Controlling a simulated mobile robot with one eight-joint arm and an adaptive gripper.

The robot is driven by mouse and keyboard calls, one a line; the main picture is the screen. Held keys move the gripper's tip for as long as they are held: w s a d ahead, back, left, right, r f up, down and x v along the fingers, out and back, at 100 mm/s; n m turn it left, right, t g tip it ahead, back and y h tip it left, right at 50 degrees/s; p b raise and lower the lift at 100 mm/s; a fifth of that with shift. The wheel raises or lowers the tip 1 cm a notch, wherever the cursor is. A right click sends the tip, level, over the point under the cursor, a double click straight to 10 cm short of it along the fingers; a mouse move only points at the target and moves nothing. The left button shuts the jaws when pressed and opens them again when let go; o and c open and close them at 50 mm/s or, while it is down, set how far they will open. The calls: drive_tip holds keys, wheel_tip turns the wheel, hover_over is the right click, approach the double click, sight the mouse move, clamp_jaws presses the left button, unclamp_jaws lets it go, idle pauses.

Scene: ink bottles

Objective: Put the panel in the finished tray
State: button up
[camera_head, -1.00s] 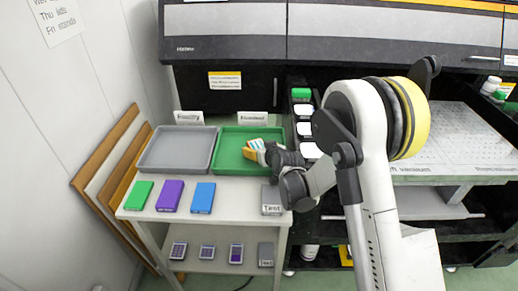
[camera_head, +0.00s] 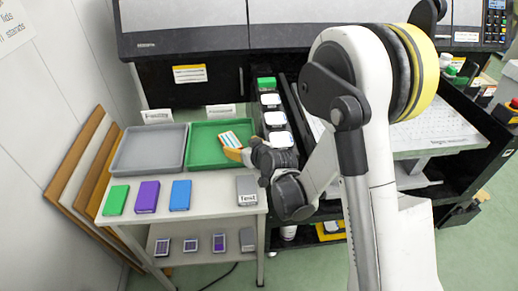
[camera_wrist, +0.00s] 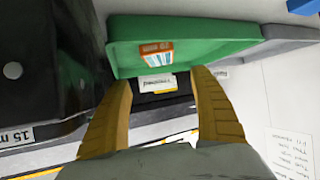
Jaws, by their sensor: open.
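The panel (camera_head: 230,139) is a small white piece with blue stripes and an orange end. It lies within the green tray (camera_head: 204,156), toward its right side, and also shows in the wrist view (camera_wrist: 157,53). A small sign stands behind this tray; its print is too small to read surely. My gripper (camera_head: 236,154) is at the tray's right side, close to the panel. In the wrist view my two yellow-brown fingers (camera_wrist: 162,84) are spread wide with nothing between them, and the panel shows beyond their tips, apart from them.
A grey tray (camera_head: 150,150) stands left of the green one, with its own sign. Green, purple and blue boxes (camera_head: 180,196) and a grey "Test" box (camera_head: 247,190) line the table's front. A black rack with white-topped bottles (camera_head: 277,118) stands close on the right.

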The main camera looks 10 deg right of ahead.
drive_tip(key=s+d+r+m+g+h, duration=0.1)
drive_tip(key=s+d+r, duration=0.35)
drive_tip(key=r, duration=0.35)
drive_tip(key=s+d+r+m+g+h, duration=0.1)
drive_tip(key=s+d+r, duration=0.1)
drive_tip(key=s, duration=0.6)
drive_tip(key=s+d+r+m+g+h, duration=0.1)
drive_tip(key=s+d+r, duration=0.1)
drive_tip(key=s+d, duration=0.3)
drive_tip(key=s+d+r+m+g+h, duration=0.1)
drive_tip(key=s+d+r, duration=0.1)
drive_tip(key=s, duration=1)
drive_tip(key=shift+s+d+r, duration=0.25)
drive_tip(key=shift+d, duration=0.4)
